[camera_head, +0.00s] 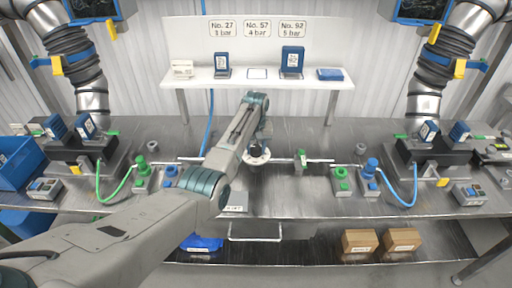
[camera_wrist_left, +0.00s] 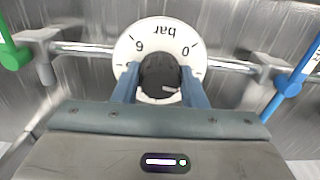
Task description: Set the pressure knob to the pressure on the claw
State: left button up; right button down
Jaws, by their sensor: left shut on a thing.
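The dark round pressure knob (camera_wrist_left: 158,75) sits at the middle of a white dial (camera_wrist_left: 130,46) in the left wrist view. The dial reads "bar", 0 and 6, upside down; a small pale mark shows low on the knob's right side. My left gripper (camera_wrist_left: 160,82) is shut on the knob, one blue finger on each side. In the head view my left gripper (camera_head: 259,143) reaches down at the dial (camera_head: 257,159), hiding most of the knob. Which item is the claw I cannot tell. My right gripper is not in view.
A metal pipe (camera_head: 285,160) runs both ways from the dial, with a green-handled valve (camera_head: 301,158) to the right. A back shelf (camera_head: 205,78) holds blue items under signs giving bar values (camera_head: 257,29). Hose stations stand left and right.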

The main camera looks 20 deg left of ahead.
pick_arm(q)
jog(key=m+p, duration=0.2)
jog(key=m, duration=0.3)
jog(key=shift+a+r, duration=0.1)
jog(key=shift+r, duration=0.05)
jog(key=m+p, duration=0.1)
jog(key=m, duration=0.5)
jog(key=shift+w+p, duration=0.1)
jog(key=shift+p, duration=0.2)
jog(key=m, duration=0.6)
jog(key=shift+m+p, duration=0.35)
jog(key=shift+m, duration=0.05)
jog(key=m, duration=0.3)
jog(key=shift+w+m, duration=0.1)
jog(key=shift+m, duration=2.1)
jog(key=shift+a, duration=0.1)
jog(key=o, duration=1)
jog(key=shift+c, duration=0.2)
